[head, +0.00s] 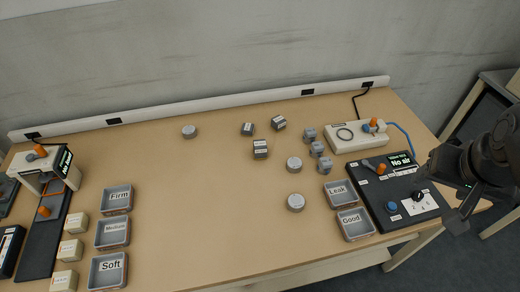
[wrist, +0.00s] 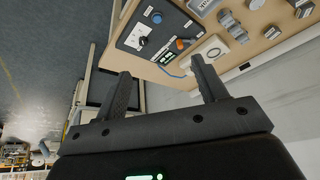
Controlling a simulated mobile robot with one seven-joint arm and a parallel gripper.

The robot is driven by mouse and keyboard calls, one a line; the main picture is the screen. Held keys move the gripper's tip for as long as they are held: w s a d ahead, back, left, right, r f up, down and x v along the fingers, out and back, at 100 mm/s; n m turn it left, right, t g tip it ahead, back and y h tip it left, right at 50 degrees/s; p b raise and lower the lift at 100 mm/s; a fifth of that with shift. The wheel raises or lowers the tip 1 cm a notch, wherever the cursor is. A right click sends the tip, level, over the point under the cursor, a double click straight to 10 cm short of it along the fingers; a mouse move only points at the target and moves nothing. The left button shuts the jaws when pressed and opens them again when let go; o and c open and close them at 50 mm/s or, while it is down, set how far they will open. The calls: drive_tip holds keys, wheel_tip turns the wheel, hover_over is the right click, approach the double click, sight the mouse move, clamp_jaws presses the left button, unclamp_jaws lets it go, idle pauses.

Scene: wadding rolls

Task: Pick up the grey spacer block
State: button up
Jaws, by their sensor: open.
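Several small grey blocks (head: 317,150) stand in a short row on the table, left of the white device. I cannot tell which of them is the spacer block. Grey blocks (wrist: 227,19) also show at the top right of the wrist view. Darker grey blocks with white labels (head: 260,149) sit farther left. My gripper (head: 447,192) hangs at the right end of the table, beside the black test panel and well apart from the blocks. In the wrist view my gripper (wrist: 160,68) is open, with nothing between its fingers.
A black panel reading "No air" (head: 408,200) and a white device (head: 355,137) stand between my gripper and the blocks. Trays marked Leak (head: 327,202) and Good (head: 343,232), and round grey discs (head: 294,164), are nearby. The table's middle left is clear.

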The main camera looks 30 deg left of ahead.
drive_tip(key=w+a+n+g, duration=0.2)
drive_tip(key=w+a, duration=0.8)
drive_tip(key=a, duration=0.2)
drive_tip(key=n+g, duration=0.3)
drive_tip(key=n, duration=0.2)
hover_over(260, 144)
drive_tip(key=shift+h, duration=0.3)
drive_tip(key=f, duration=1.3)
drive_tip(key=w+f, duration=0.1)
drive_tip(key=f, duration=0.6)
wheel_tip(260, 144, down, 4)
drive_tip(key=shift+s+f, duration=0.1)
drive_tip(key=shift+f, duration=0.15)
drive_tip(key=f, duration=0.5)
drive_tip(key=shift+s, duration=0.4)
drive_tip(key=shift+a+f, duration=0.1)
drive_tip(key=shift+f, duration=0.45)
drive_tip(key=shift+c, duration=0.2)
